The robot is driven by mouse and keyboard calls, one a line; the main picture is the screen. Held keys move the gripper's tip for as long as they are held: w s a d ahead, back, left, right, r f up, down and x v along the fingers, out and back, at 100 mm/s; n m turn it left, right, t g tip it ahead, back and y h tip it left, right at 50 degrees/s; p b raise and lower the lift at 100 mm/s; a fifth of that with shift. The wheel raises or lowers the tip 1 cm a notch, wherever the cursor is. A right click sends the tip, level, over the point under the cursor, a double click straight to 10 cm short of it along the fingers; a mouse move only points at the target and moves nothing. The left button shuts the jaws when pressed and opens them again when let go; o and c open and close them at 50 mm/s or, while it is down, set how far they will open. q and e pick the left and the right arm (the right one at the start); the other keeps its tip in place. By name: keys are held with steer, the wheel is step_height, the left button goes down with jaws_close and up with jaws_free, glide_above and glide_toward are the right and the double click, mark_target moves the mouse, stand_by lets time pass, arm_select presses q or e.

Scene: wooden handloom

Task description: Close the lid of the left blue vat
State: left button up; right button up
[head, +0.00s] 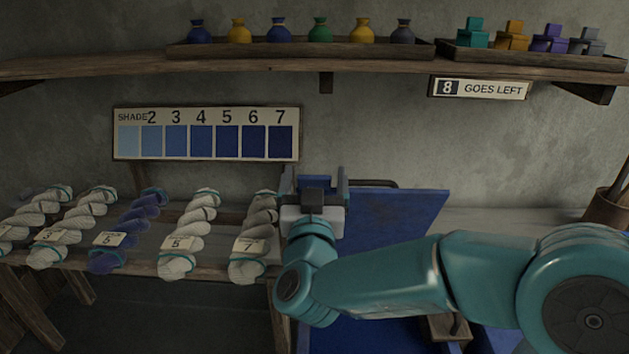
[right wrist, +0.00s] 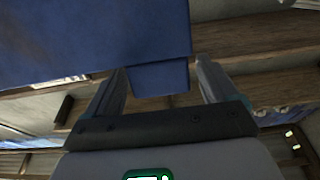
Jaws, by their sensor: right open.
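The blue lid (head: 405,215) of the vat stands raised, tilted up against the back wall, with a dark bar at its top edge. Part of the blue vat (head: 350,338) shows below my right arm; the arm hides much of it and the lid's lower part. My right gripper (head: 315,176) is open at the lid's left edge. In the right wrist view a blue panel (right wrist: 90,40) fills the upper left, and its narrower blue tab (right wrist: 160,78) lies between the open fingers (right wrist: 161,70). I cannot tell whether they touch it. My left gripper is not in view.
Skeins with tags (head: 178,235) lie on a wooden rack at left. A shelf (head: 300,68) with pouches and boxes runs above, with a "GOES LEFT" sign (head: 480,88) beneath. A blue surface (head: 495,341) shows at lower right. A brown container (head: 607,207) stands at far right.

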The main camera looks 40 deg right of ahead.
steer(key=b+v, duration=0.4)
steer(key=v, duration=1.2)
steer(key=shift+b, duration=0.3)
steer(key=shift+s+a, duration=0.1)
